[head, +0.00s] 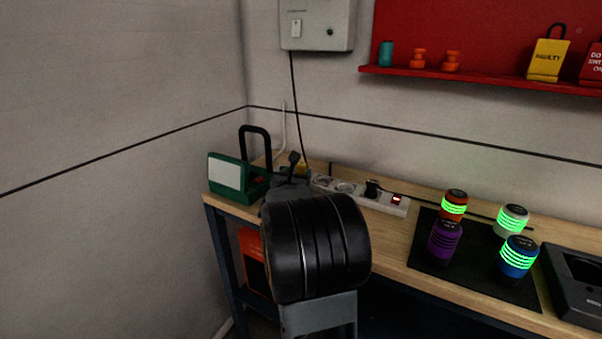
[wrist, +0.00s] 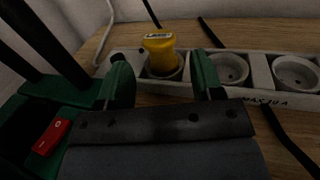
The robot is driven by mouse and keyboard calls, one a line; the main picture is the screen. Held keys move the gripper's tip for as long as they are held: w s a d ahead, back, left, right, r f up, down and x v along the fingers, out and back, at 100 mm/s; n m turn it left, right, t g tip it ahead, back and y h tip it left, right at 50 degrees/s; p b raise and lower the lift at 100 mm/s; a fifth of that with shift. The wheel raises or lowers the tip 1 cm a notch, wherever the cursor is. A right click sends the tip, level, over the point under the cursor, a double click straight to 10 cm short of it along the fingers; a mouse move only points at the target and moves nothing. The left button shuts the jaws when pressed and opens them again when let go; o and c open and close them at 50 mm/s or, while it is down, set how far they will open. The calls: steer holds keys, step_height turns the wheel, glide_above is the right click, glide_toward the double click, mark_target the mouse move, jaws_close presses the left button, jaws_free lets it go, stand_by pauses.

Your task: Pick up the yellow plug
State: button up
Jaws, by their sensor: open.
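The yellow plug (wrist: 160,54) sits upright in the leftmost socket of the white power strip (wrist: 250,92) in the wrist view. My gripper (wrist: 164,82) is open, with one green finger on each side of the plug. The plug is between the fingertips or just beyond them; I cannot tell if either finger touches it. In the head view my gripper (head: 292,170) is mostly hidden by the black arm link.
A green case with a black handle (head: 226,172) stands left of my gripper; its red switch (wrist: 50,136) is close in the wrist view. A black plug (head: 372,188) sits farther right in the strip. Colored canisters stand on a black mat (head: 425,272) at right.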

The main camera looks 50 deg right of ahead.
mark_target(300, 168)
steer(key=shift+x, duration=1.9)
steer(key=c, duration=0.9)
